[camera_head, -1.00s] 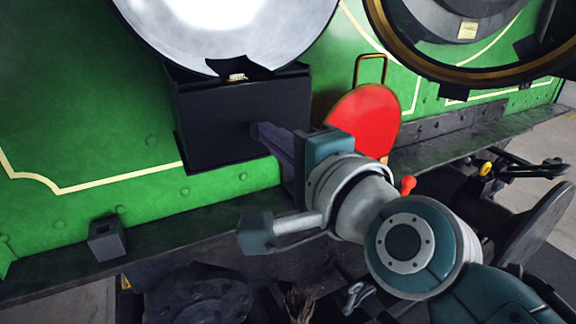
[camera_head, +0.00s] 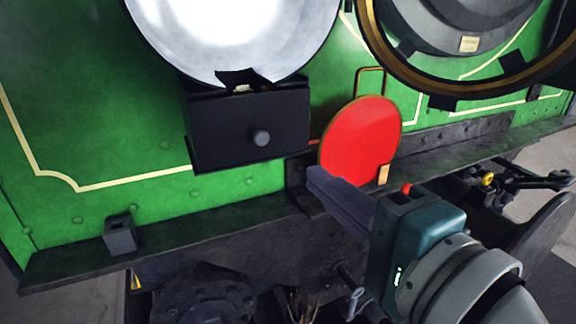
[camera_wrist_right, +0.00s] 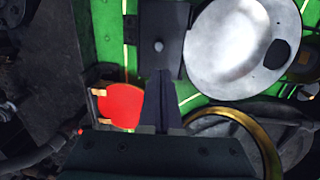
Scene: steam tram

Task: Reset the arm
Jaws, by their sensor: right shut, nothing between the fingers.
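My right gripper (camera_head: 318,184) comes in from the lower right in the head view. Its dark fingers are shut with nothing between them, in front of the tram's ledge and below the black box. In the right wrist view the shut fingers (camera_wrist_right: 162,78) point up toward the black box. My left gripper is not in view.
The black box (camera_head: 225,130) with a round knob (camera_head: 261,138) sits under a large silver disc (camera_head: 235,30) on the green tram front (camera_head: 90,110). A red disc (camera_head: 358,140) stands right of the box. A dark ledge (camera_head: 180,238) runs below, with a small block (camera_head: 120,236) on it.

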